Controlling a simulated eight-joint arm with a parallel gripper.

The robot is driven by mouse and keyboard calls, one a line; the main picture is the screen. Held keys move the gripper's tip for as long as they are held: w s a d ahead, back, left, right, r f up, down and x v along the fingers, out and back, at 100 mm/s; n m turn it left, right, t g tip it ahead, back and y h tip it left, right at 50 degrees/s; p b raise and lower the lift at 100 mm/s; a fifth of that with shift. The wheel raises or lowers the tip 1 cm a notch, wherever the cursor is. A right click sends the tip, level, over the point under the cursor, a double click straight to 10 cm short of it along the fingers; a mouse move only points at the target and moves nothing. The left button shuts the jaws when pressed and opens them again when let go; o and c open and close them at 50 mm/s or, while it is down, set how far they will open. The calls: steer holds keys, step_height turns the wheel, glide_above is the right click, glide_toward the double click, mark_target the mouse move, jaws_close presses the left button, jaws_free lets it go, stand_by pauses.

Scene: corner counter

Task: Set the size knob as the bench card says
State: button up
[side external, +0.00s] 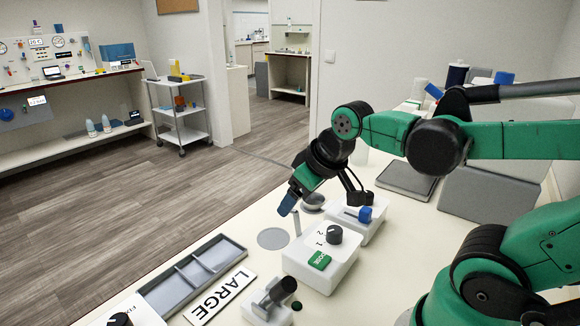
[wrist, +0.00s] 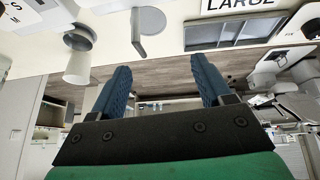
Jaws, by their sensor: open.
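The bench card (side external: 220,295) is a white plate reading LARGE in black, lying on the counter at the front. It is partly cut off at the top of the wrist view (wrist: 240,4). One black knob (side external: 334,234) sits on a white box marked 1 and 2 with a green button. Another black knob (side external: 120,319) is on a white box at the bottom edge, its label partly cut off. I cannot tell which is the size knob. My gripper (side external: 288,203) is in the air above the counter, behind the boxes. In the wrist view its blue fingers (wrist: 163,78) are apart and empty.
A grey divided tray (side external: 195,272) lies left of the card. A white box with a black lever (side external: 268,298) and one with a blue handle (side external: 362,216) stand near the knob box. A thin post (side external: 297,222) stands by a grey disc (side external: 273,238).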

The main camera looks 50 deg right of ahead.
steer(key=d+g, duration=0.4)
steer(key=d, duration=0.8)
steer(key=g, duration=0.2)
glide_above(368, 193)
steer(key=f, duration=0.2)
steer(key=shift+w+a+f+y, duration=0.1)
steer(key=shift+a+f+y, duration=0.1)
steer(key=shift+f+y, duration=0.15)
steer(key=shift+d+f, duration=0.2)
steer(key=shift+f, duration=2.65)
jaws_close()
